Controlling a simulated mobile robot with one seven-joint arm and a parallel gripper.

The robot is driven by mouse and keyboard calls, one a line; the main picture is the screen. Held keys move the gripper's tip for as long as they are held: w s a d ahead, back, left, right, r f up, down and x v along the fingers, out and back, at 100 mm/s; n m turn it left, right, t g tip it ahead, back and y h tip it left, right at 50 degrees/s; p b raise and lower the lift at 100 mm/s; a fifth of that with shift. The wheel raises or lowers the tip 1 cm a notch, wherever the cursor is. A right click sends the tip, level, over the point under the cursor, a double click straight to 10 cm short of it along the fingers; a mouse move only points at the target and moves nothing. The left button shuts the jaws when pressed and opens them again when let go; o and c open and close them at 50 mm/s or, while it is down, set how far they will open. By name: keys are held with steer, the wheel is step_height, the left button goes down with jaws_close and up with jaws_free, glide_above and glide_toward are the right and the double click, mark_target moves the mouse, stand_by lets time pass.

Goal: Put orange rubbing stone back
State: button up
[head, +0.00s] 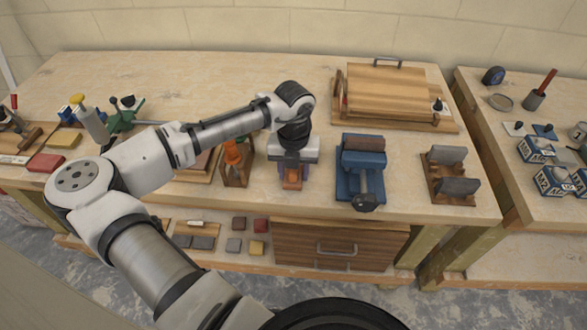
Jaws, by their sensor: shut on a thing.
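My gripper (292,174) points down over the front part of the workbench, between a small wooden holder and a blue vise. A wooden rack (437,192) with two grey stones (449,156) stands to the right on the same bench.
The blue vise (350,180) stands right of my gripper, with a brownish block on top. The wooden holder (237,178) with an orange item stands close on the left. A wooden lidded box (385,90) is behind. Several small blocks lie on the lower shelf (215,258).

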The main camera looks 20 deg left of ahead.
steer(key=o, duration=1.1)
steer(key=shift+f, duration=0.1)
step_height(320, 180, up, 12)
steer(key=b, duration=0.2)
steer(key=shift+b, duration=0.3)
